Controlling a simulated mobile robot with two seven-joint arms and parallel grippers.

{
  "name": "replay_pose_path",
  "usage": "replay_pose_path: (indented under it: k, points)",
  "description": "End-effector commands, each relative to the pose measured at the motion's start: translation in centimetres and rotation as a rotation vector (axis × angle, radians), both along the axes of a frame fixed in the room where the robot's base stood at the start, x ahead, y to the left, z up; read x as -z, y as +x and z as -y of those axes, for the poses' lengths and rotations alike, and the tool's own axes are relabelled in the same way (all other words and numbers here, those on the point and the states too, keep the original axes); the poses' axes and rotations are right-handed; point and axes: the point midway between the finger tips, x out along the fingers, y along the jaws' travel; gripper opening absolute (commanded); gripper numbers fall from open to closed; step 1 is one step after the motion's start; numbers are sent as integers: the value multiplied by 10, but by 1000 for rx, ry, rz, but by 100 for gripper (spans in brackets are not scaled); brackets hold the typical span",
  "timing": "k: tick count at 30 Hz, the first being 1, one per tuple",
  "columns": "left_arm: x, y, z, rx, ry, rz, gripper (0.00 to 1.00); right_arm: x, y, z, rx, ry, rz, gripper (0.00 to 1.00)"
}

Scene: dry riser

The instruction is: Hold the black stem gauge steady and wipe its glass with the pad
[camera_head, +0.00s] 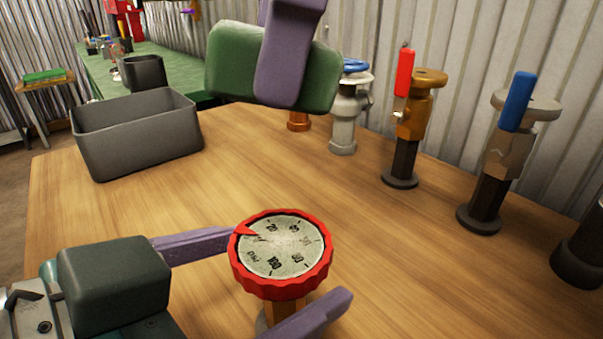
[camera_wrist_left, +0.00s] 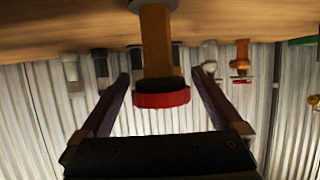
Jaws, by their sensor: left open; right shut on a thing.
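A gauge with a red ridged bezel (camera_head: 281,283) and a pale dial (camera_head: 283,246) stands upright on the table, its dial facing up. Its stem (camera_wrist_left: 155,40) looks orange-brown, with a dark part close to the bezel. My left gripper (camera_head: 292,265) is open, with one purple finger on each side of the gauge. In the left wrist view the fingers are apart from the stem and the red bezel (camera_wrist_left: 162,99) lies between them. My right gripper (camera_head: 283,92) is shut on a green pad (camera_head: 232,62), above the table beyond the gauge and clear of the dial.
A dark grey open bin (camera_head: 140,145) stands at the left back of the wooden table (camera_head: 90,225). Several valve fittings stand along the right back, including a red-levered one (camera_head: 404,75) and a blue-levered one (camera_head: 517,100). The table between the bin and the gauge is clear.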

Motion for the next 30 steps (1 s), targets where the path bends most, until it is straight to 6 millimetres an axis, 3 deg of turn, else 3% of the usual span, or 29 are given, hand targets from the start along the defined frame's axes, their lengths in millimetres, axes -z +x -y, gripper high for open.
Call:
replay_pose_path:
  k: [9, 20, 30]
  points:
    - [15, 26, 28, 1, -1, 0, 100, 0, 0, 0, -1, 0, 0, 0]
    - [17, 28, 31, 2, 0, 0, 99, 0, 0, 0, -1, 0, 0, 0]
    - [17, 28, 31, 2, 1, -1, 61, 0, 0, 0, -1, 0, 0, 0]
